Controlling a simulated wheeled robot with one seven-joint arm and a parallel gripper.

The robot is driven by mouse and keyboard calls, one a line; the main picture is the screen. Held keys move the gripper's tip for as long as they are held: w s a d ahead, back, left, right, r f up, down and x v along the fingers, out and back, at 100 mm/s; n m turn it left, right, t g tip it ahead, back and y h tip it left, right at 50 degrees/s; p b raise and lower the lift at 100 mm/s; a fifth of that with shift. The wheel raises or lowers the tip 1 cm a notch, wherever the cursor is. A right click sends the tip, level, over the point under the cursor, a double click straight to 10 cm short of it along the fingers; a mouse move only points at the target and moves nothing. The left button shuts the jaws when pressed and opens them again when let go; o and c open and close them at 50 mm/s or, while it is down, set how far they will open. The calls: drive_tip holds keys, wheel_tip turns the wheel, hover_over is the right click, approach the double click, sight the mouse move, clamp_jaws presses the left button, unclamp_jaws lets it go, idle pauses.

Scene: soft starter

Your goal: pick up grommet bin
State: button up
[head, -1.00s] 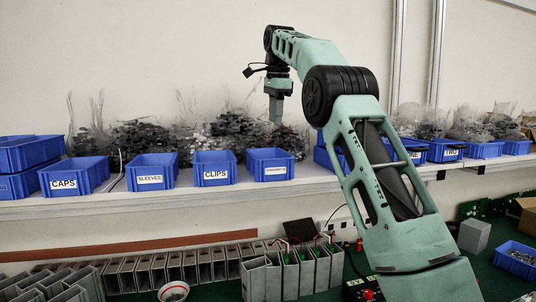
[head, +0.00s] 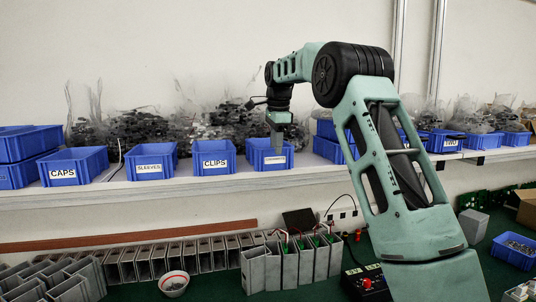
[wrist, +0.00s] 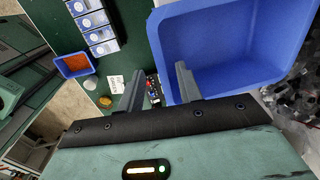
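The grommet bin is a blue open-topped bin (head: 260,156) with a small white label, too small to read surely, on the shelf's front edge right of the CLIPS bin. In the wrist view the blue bin (wrist: 235,45) fills the upper right and looks empty. My gripper (head: 277,140) is pointed down at this bin's right front part. In the wrist view my gripper (wrist: 158,82) is open, one finger outside the bin's near wall and the other over its inside. Whether either finger touches the wall cannot be told.
Blue bins marked CLIPS (head: 213,161), SLEEVES (head: 150,162) and CAPS (head: 72,168) stand to the left. More stacked blue bins (head: 330,147) stand close on the right. Bags of dark parts (head: 140,127) lie behind. Grey housings (head: 290,262) stand on the bench below.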

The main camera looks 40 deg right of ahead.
sight(276, 167)
drive_tip(key=shift+w+d+f+p, duration=0.1)
drive_tip(key=shift+f+p, duration=0.15)
drive_tip(key=shift+f, duration=0.45)
drive_tip(key=shift+w+d+f+p, duration=0.15)
drive_tip(key=shift+f+p, duration=0.15)
drive_tip(key=shift+f, duration=0.35)
drive_tip(key=shift+w+d+f+p, duration=0.1)
drive_tip(key=shift+f+p, duration=0.15)
drive_tip(key=shift+f, duration=0.45)
clamp_jaws()
drive_tip(key=shift+r, duration=0.15)
